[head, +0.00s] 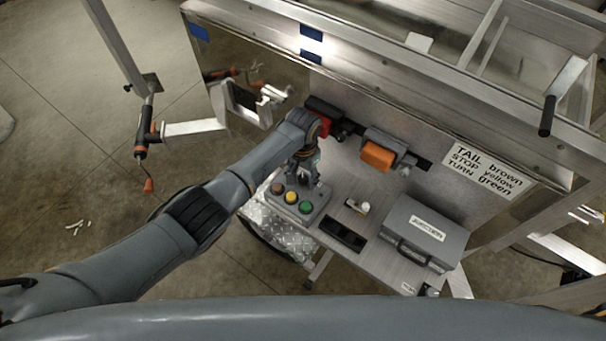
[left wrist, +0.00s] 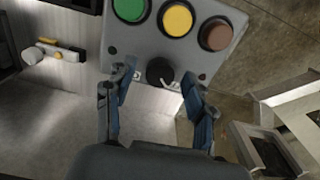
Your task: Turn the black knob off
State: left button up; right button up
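The black knob (left wrist: 158,71) is on a grey control box (left wrist: 188,60), beside a row of green (left wrist: 129,8), yellow (left wrist: 177,18) and brown (left wrist: 214,34) buttons. A small white mark shows at the knob's edge. My left gripper (left wrist: 160,92) is open, its blue fingers apart on either side of the knob; I cannot tell whether they touch it. In the head view my left gripper (head: 306,180) is over the back edge of the control box (head: 306,217) and hides the knob. My right gripper is in neither view.
An orange-fronted connector (head: 378,155) is on the panel behind. Trailer rails run above.

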aim_at(303, 178)
pick_arm(q)
notch_tip(303, 178, up, 12)
dwell(0.6)
dwell(0.4)
